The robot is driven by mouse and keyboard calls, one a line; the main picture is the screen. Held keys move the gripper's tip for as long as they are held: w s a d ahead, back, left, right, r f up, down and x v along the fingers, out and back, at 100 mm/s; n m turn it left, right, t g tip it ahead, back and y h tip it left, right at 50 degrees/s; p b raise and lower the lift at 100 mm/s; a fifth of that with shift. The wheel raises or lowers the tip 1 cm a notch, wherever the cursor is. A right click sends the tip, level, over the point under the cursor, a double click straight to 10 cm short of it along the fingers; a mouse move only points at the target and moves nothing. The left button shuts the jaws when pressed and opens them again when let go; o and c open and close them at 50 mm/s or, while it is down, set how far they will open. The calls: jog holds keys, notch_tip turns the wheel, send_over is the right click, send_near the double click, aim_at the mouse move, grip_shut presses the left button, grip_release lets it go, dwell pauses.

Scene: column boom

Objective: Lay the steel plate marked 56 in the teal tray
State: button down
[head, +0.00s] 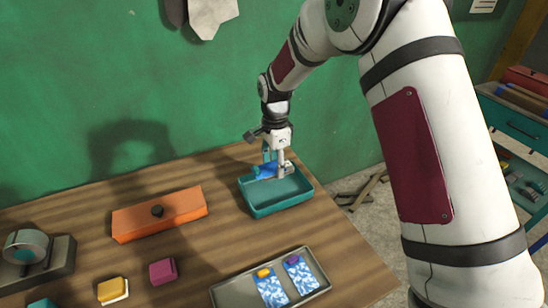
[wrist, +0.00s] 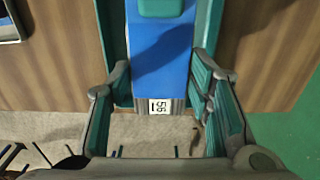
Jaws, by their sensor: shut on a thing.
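The steel plate marked 56 shows in the wrist view as a blue-covered strip (wrist: 160,60) with a grey end bearing a "56" label. A green rounded piece sits on its upper part there. My gripper (wrist: 161,78) is shut on the plate, one finger at each side. In the head view my gripper (head: 277,163) points down over the teal tray (head: 280,208), with the blue of the plate (head: 265,170) at the tray's back rim. Whether the plate touches the tray cannot be told. Teal tray walls (wrist: 116,40) show beside the plate in the wrist view.
A grey tray (head: 238,293) with blue-and-white patterned packets stands at the front. An orange block (head: 160,216) with a dark knob, a magenta block (head: 163,271), a yellow block (head: 112,290) and a tape dispenser (head: 35,255) are left. The table's right edge is close to the teal tray.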

aim_at(275, 191)
jog(key=shift+f+b, duration=0.9)
jog(key=shift+f, duration=2.8)
jog(key=c, duration=0.7)
grip_release()
jog(key=shift+s+f, duration=0.1)
notch_tip(275, 191, up, 11)
jog(key=shift+f, duration=0.1)
jog(key=shift+r, duration=0.7)
